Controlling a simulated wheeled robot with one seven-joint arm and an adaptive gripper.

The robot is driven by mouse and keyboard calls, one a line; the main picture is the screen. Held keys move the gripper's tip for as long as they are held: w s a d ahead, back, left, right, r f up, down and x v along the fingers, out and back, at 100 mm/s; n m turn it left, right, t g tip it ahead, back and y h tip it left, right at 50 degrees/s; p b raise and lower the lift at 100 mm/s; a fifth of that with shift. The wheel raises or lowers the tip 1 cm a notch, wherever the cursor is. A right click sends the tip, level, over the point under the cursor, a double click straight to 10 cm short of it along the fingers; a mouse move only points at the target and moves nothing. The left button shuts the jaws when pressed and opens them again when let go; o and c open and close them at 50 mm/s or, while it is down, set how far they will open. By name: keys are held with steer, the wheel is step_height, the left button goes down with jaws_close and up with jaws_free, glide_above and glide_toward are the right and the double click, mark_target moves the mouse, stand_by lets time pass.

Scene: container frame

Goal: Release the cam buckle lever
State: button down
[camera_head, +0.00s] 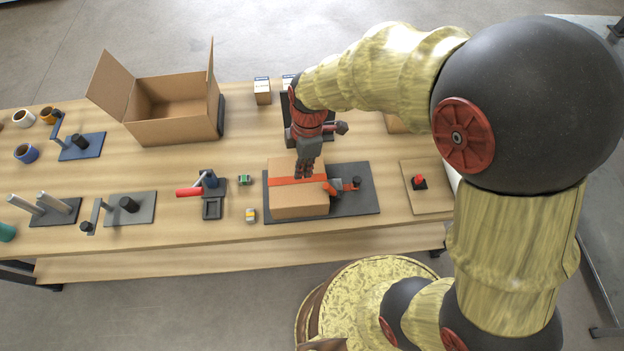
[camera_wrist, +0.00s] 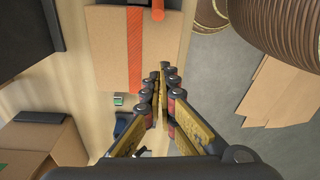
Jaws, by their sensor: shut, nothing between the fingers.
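A cardboard box (camera_head: 298,203) with an orange strap (camera_head: 290,181) across its top sits on a dark mat (camera_head: 365,204). The cam buckle (camera_head: 335,188), with orange parts and a dark knob-ended lever (camera_head: 355,182), is at the box's right side. My gripper (camera_head: 304,174) is shut and empty, over the box's top near the strap, left of the buckle. In the wrist view, the fingertips (camera_wrist: 166,70) are close together, beside the box (camera_wrist: 105,40) and its strap (camera_wrist: 134,50). An orange piece (camera_wrist: 158,10) shows at the top edge, perhaps part of the buckle.
An open carton (camera_head: 175,118) stands at the back left. A red-handled fixture (camera_head: 208,185) and small blocks (camera_head: 250,214) lie left of the mat. A board with a red button (camera_head: 420,182) is to the right.

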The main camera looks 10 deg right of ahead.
mark_target(301, 194)
steer(key=shift+n, duration=0.4)
steer(key=f, duration=0.6)
steer(key=f+b, duration=0.1)
steer(key=f, duration=0.3)
steer(key=shift+s+a+f, duration=0.1)
steer(key=shift+s+a, duration=0.15)
steer(key=shift+a, duration=0.05)
steer(key=shift+w+d+r, duration=0.1)
steer(key=shift+d+r, duration=0.15)
steer(key=shift+d, duration=0.4)
steer(key=shift+w+d+r, duration=0.1)
steer(key=shift+d+r, duration=0.15)
steer(key=shift+d, duration=0.35)
steer(key=shift+w+d+r, duration=0.1)
steer(key=shift+d, duration=0.45)
steer(key=shift+w+d, duration=0.1)
steer(key=shift+w, duration=0.05)
